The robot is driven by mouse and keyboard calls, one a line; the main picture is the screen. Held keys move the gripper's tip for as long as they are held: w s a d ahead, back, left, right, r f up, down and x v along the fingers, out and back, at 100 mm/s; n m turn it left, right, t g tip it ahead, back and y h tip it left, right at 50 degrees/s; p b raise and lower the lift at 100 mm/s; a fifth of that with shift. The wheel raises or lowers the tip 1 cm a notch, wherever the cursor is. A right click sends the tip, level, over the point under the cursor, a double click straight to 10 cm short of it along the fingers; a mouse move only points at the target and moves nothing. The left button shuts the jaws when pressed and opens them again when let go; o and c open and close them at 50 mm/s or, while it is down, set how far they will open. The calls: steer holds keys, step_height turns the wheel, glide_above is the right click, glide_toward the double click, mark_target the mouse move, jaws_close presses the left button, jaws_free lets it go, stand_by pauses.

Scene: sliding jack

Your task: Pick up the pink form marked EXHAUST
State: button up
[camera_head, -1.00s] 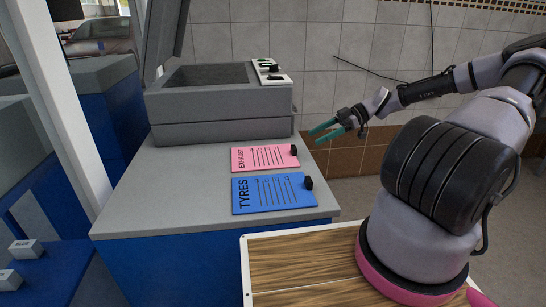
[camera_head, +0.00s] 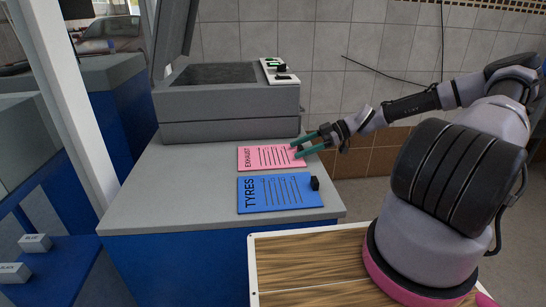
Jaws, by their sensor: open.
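The pink form marked EXHAUST (camera_head: 262,158) lies flat on the grey counter top (camera_head: 165,195), in front of the grey machine. The blue form marked TYRES (camera_head: 275,193) lies just in front of it, with a small black block (camera_head: 314,184) at its right edge. My gripper (camera_head: 296,148) is open, with its two green fingers at the right end of the pink form.
A grey machine (camera_head: 225,130) with a raised lid stands at the back of the counter, with a small control panel (camera_head: 279,72) on its right. A wooden board with a white rim (camera_head: 300,234) is in front. The counter's left part is clear.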

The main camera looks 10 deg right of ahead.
steer(key=shift+a+f, duration=0.1)
steer(key=shift+a, duration=0.05)
jaws_close()
